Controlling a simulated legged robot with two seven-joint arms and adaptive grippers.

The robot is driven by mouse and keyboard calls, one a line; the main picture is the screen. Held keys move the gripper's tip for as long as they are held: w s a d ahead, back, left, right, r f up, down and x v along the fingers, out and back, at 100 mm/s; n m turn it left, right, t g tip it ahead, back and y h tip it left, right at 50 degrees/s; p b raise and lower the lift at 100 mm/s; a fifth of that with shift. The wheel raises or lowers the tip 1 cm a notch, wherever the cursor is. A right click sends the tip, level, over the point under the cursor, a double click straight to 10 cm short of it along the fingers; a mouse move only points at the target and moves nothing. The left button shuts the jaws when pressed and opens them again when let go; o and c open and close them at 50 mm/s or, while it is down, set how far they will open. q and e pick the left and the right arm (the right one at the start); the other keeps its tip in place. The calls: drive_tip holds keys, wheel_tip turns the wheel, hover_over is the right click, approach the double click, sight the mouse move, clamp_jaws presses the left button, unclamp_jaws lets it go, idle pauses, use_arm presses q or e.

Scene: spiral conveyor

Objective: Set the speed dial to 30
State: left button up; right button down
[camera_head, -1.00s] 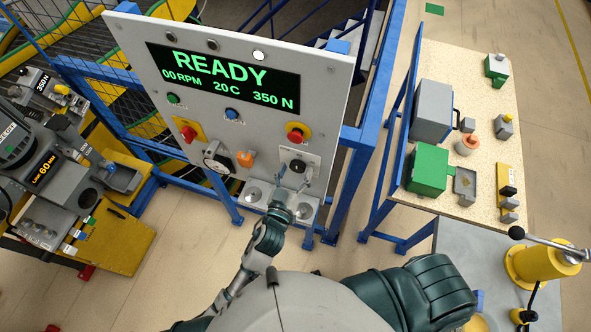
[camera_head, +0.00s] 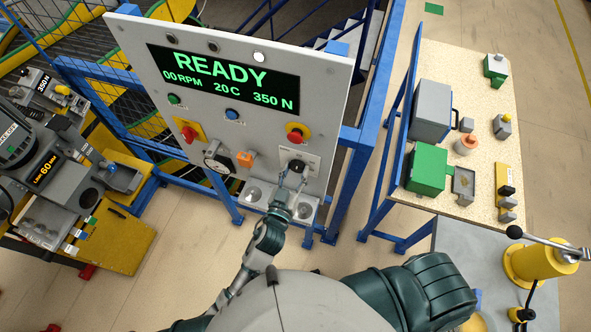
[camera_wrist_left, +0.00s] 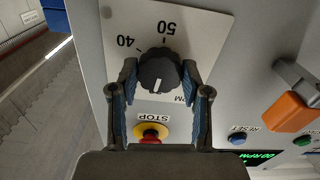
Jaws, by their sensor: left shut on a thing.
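The speed dial is a black ribbed knob (camera_wrist_left: 160,72) on a light plate, with 40 and 50 printed upside down above it in the left wrist view. Its white mark points down in that view, away from those numbers. In the head view the dial (camera_head: 298,167) sits at the lower right of the grey control panel (camera_head: 330,115). My left gripper (camera_wrist_left: 161,80) is shut on the dial, one blue-padded finger on each side. It also shows in the head view (camera_head: 294,174). Part of the scale is hidden by the fingers. My right gripper is not in view.
A red stop button (camera_head: 295,135) sits just above the dial, and an orange handle (camera_head: 245,159) is to its left. The panel display (camera_head: 225,80) reads READY, 00 RPM, 20 C, 350 N. A blue frame (camera_head: 350,150) stands beside the panel.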

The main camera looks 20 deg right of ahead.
use_arm(q)
drive_tip(key=m+p, duration=0.2)
drive_tip(key=m, duration=0.3)
drive_tip(key=shift+r+p, duration=0.2)
drive_tip(key=shift+p, duration=0.15)
drive_tip(key=m+p, duration=0.1)
drive_tip(key=m, duration=0.4)
drive_tip(key=shift+f+p, duration=0.1)
drive_tip(key=shift+p, duration=0.25)
drive_tip(key=shift+m, duration=0.3)
drive_tip(key=o, duration=1.1)
drive_tip(key=shift+o, duration=0.2)
drive_tip(key=shift+d, duration=0.1)
drive_tip(key=shift+s+f, duration=0.1)
drive_tip(key=shift+s, duration=0.05)
